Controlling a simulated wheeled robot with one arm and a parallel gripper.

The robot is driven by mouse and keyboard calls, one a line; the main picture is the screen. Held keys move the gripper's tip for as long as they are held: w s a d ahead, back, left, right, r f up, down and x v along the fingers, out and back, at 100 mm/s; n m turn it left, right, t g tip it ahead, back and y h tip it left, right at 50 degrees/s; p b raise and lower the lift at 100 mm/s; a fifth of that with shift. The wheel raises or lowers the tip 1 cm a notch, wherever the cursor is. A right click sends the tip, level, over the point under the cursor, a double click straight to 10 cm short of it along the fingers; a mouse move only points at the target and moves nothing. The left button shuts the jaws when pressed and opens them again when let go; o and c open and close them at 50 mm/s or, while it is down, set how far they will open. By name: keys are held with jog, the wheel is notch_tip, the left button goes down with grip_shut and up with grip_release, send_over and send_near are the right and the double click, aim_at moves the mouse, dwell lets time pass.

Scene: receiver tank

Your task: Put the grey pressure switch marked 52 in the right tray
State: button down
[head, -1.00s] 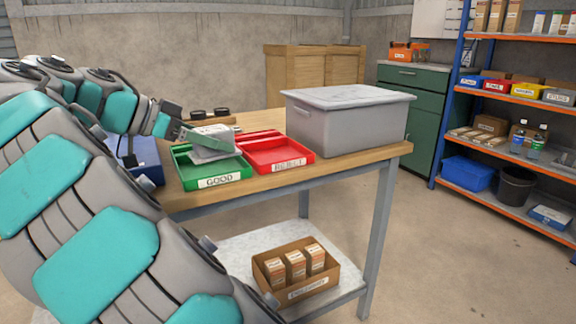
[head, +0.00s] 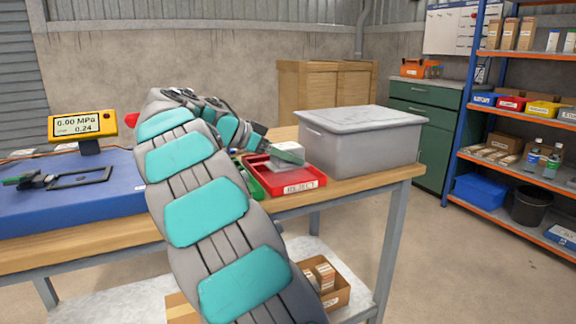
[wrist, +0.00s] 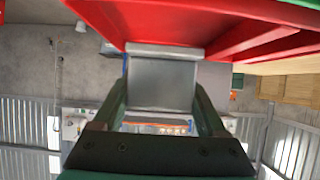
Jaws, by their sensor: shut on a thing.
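My gripper (head: 287,153) is shut on a grey block-shaped thing, the pressure switch (head: 288,146), and holds it over the red tray (head: 316,182) labelled REJECT. The head view does not show clearly whether the switch touches the tray floor. In the wrist view the grey switch (wrist: 160,84) sits between the two dark green fingers, and the red tray (wrist: 190,22) fills the top. No number 52 can be read. The green tray (head: 258,191) is left of the red one, mostly hidden behind my arm.
A grey lidded bin (head: 360,145) stands right of the red tray on the wooden bench. A blue mat (head: 110,195) with a yellow gauge display (head: 82,125) is at the left. An orange-and-blue shelf stands at the far right.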

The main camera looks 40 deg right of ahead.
aim_at(288, 166)
jog(key=shift+w+d+f, duration=0.1)
jog(key=shift+d+f, duration=0.15)
jog(key=shift+d, duration=0.1)
jog(key=shift+f, duration=1.5)
jog(key=shift+f, duration=0.2)
grip_release()
jog(key=shift+r, duration=0.1)
jog(key=shift+r, duration=0.15)
jog(key=v, duration=1.2)
jog(key=shift+a, duration=0.1)
